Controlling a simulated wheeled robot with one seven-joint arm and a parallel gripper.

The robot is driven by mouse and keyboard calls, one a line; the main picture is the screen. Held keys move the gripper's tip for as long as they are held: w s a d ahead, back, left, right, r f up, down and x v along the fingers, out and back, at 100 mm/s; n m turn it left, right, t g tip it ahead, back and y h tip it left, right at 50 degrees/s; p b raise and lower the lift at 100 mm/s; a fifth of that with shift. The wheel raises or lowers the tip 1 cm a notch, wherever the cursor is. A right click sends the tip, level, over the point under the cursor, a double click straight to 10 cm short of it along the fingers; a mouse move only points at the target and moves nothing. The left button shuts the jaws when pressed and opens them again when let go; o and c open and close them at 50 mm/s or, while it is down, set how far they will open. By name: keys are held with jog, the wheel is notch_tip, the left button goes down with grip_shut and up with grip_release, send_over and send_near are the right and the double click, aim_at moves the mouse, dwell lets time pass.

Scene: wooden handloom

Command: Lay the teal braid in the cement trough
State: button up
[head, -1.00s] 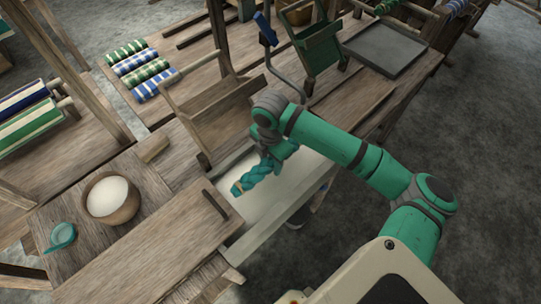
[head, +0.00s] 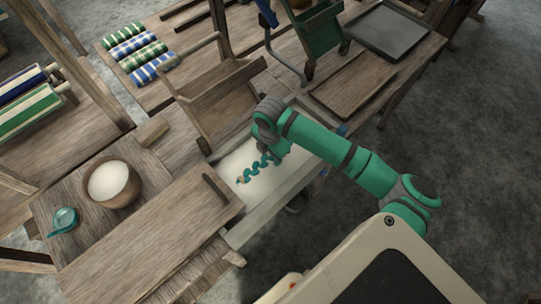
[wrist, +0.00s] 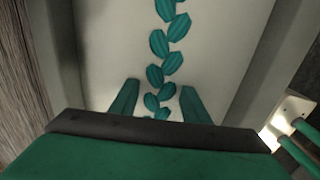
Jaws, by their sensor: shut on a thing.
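The teal braid (head: 246,177) lies along the pale fill of the cement trough (head: 263,217). Only separate teal lobes of it show, as if it is partly sunk in the fill. In the wrist view the braid (wrist: 158,73) runs from between my fingers up to the top edge of the picture, between the trough's side walls (wrist: 262,75). My gripper (head: 268,152) is low over the trough and shut on the near end of the braid. In the wrist view my gripper (wrist: 159,100) has a finger on each side of it. My arm hides part of the trough.
A wooden board (head: 155,235) with a dark handle lies left of the trough. A bowl of white stuff (head: 112,184) and a small teal cup (head: 65,220) stand further left. A wooden frame (head: 218,95) rises behind the trough. A grey tray (head: 385,33) lies at the back right.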

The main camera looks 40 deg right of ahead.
jog(key=o, duration=1)
notch_tip(320, 180, up, 11)
jog(key=shift+f, duration=0.1)
